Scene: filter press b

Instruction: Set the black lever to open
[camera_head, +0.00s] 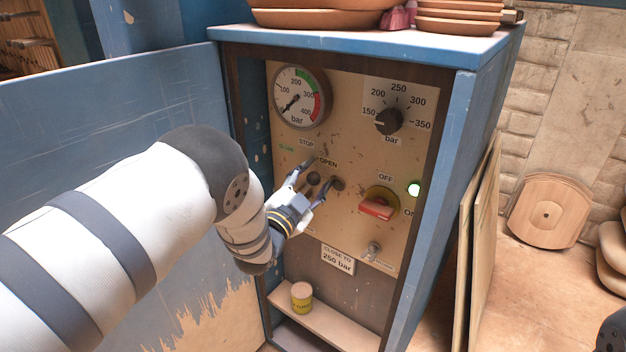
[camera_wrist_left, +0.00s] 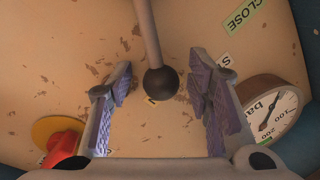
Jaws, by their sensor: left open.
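The black lever shows in the left wrist view as a metal rod ending in a black ball knob (camera_wrist_left: 160,82). In the left wrist view the gripper (camera_wrist_left: 162,95) has a clear gap between each finger and the ball. The CLOSE label (camera_wrist_left: 245,14) is at upper right there. The lever's pivot is hidden. My right gripper is out of view.
A yellow can (camera_head: 301,296) stands on the shelf below. The blue cabinet side (camera_head: 432,200) bounds the right.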

